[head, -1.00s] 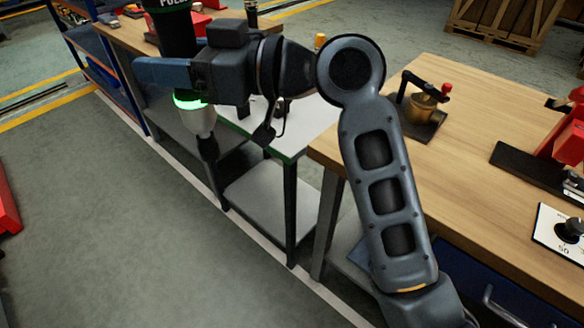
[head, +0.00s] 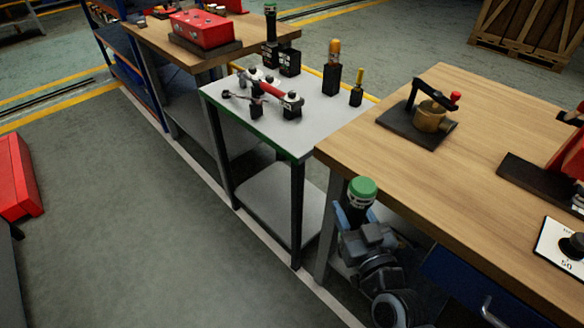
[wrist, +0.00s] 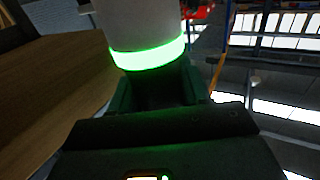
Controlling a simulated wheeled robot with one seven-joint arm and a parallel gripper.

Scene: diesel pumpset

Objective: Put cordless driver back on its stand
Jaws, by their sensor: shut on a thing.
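The cordless driver (head: 362,189) has a green end cap and a dark body. It is upright beside the front table leg, its cap below the wooden bench top. My gripper (head: 354,217) is shut around its body, which hides part of it. In the wrist view, a pale part of the driver (wrist: 145,22) with a glowing green ring fills the top middle, between the jaws (wrist: 158,90). A small black block (head: 290,63) on the light-topped table may be the stand; I cannot tell which holder is the driver's.
The light-topped table (head: 318,122) holds a green-capped dark tool (head: 270,22), an orange-handled tool (head: 333,65), a yellow-handled one (head: 357,88) and a red-and-grey part (head: 268,88). The wooden bench (head: 470,150) bears a brass fixture (head: 430,115).

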